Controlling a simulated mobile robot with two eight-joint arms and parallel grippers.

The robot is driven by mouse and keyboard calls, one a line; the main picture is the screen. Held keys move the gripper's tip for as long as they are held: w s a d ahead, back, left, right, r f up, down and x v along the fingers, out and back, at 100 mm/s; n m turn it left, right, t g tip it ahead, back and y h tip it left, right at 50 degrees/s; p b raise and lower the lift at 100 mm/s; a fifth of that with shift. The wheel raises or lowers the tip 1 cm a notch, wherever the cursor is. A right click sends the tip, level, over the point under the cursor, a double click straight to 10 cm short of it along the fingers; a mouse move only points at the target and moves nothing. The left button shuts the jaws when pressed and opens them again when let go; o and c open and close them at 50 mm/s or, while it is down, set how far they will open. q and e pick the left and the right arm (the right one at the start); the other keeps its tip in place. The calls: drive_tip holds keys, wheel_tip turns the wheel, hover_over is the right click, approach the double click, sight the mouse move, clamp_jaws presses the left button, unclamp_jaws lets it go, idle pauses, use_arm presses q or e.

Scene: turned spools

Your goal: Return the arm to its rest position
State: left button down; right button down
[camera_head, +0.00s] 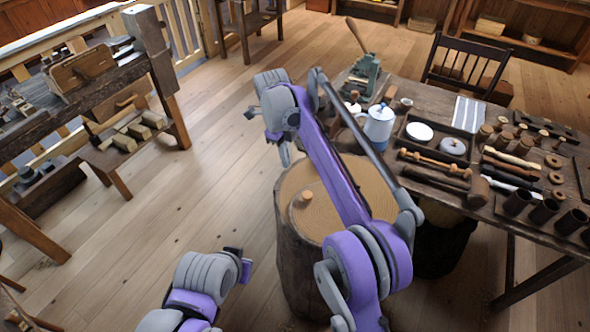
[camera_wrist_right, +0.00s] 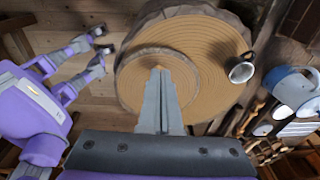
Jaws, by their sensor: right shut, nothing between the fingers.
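My right arm (camera_head: 345,190) reaches up from the lower right across the middle of the head view, bent at the elbow, over the tree stump (camera_head: 322,225). Its gripper (camera_head: 285,158) points down at the far left edge of the stump, partly hidden by the wrist. In the wrist view the right fingers (camera_wrist_right: 161,72) are together with nothing between them, in front of round wood tops (camera_wrist_right: 195,50). My left gripper (camera_head: 240,262) is low at the left of the stump, its dark fingertips apart and empty. It also shows in the wrist view (camera_wrist_right: 101,40).
A small wooden piece (camera_head: 304,198) stands on the stump. Close right is a workbench (camera_head: 425,95) with a blue-and-white jug (camera_head: 379,127), a green tool (camera_head: 366,75), plates and several turned pieces. A shelf bench (camera_head: 100,75) stands at the left. The floor (camera_head: 190,200) between is clear.

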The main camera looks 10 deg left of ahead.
drive_tip(key=s+d+r+n+t+y, duration=0.1)
drive_tip(key=s+d+r+n, duration=0.15)
drive_tip(key=d, duration=0.35)
drive_tip(key=s+d+r+n+t, duration=0.1)
drive_tip(key=s+d+r+n, duration=0.1)
drive_tip(key=s+d+n, duration=0.3)
drive_tip(key=d+r+n+y, duration=0.1)
drive_tip(key=d+r+n, duration=0.2)
drive_tip(key=d, duration=0.4)
drive_tip(key=s+d+f+n+t, duration=0.2)
drive_tip(key=s+d+f+n, duration=0.3)
drive_tip(key=s, duration=0.5)
drive_tip(key=s+d+f+n+t, duration=0.2)
drive_tip(key=s+d+f+n, duration=0.4)
drive_tip(key=s, duration=0.5)
drive_tip(key=shift+d+f+h, duration=0.3)
drive_tip(key=shift+d+f, duration=0.2)
drive_tip(key=shift+d, duration=0.7)
